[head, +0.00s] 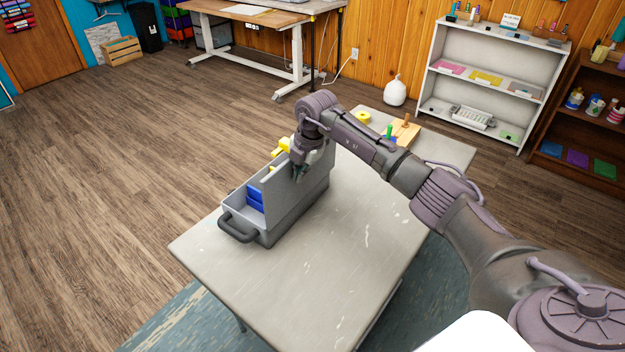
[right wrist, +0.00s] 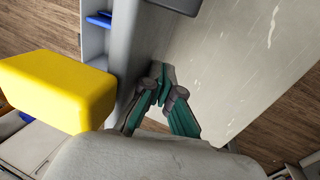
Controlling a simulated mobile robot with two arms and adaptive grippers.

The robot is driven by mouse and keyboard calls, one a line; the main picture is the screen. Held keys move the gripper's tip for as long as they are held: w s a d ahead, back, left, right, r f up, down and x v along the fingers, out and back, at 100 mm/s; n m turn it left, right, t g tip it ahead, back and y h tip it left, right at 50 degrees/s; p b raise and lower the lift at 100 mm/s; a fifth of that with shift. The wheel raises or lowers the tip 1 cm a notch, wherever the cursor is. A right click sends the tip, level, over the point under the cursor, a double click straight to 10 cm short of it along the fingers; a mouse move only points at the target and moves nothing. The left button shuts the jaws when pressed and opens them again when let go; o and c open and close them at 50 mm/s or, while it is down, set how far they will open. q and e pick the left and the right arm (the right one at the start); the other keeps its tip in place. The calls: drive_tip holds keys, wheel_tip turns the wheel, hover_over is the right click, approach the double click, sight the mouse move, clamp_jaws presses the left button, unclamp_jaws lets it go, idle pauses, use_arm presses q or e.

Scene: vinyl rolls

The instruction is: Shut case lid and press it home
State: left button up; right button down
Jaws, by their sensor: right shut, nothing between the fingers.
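The grey case (head: 262,236) stands on the table with its lid (head: 286,198) raised, roughly upright along the case's right side. Blue pieces (head: 254,199) lie inside, and yellow pieces (head: 285,146) show behind the lid. My right gripper (head: 299,175) is shut and empty at the lid's upper part, on its outer, table side. In the right wrist view the shut fingertips (right wrist: 161,76) are close beside the grey lid (right wrist: 128,42); I cannot tell whether they touch. A yellow block (right wrist: 58,90) shows large on the left. My left gripper is not in view.
The grey table (head: 340,245) is bare in front and to the right of the case. A wooden board (head: 404,132) with small items and a yellow roll (head: 363,117) are at its far end. A black handle (head: 238,229) sticks out from the case's near end.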

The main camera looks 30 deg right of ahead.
drive_tip(key=shift+w+a+r+b, duration=0.1)
drive_tip(key=shift+w+a+b, duration=0.2)
drive_tip(key=shift+w, duration=0.25)
drive_tip(key=shift+w+a+f+b, duration=0.1)
drive_tip(key=shift+w+a+b, duration=0.2)
drive_tip(key=shift+w, duration=0.25)
drive_tip(key=shift+w+a+r+b, duration=0.1)
drive_tip(key=shift+w+a+b, duration=0.1)
drive_tip(key=shift+w+b, duration=0.25)
drive_tip(key=shift+w, duration=0.1)
drive_tip(key=w+b, duration=0.1)
drive_tip(key=w+a+b, duration=0.1)
drive_tip(key=w, duration=0.1)
drive_tip(key=shift+w+a+f+b, duration=0.1)
drive_tip(key=shift+a+f+b, duration=0.2)
drive_tip(key=shift+f+b, duration=0.1)
drive_tip(key=shift+r, duration=0.1)
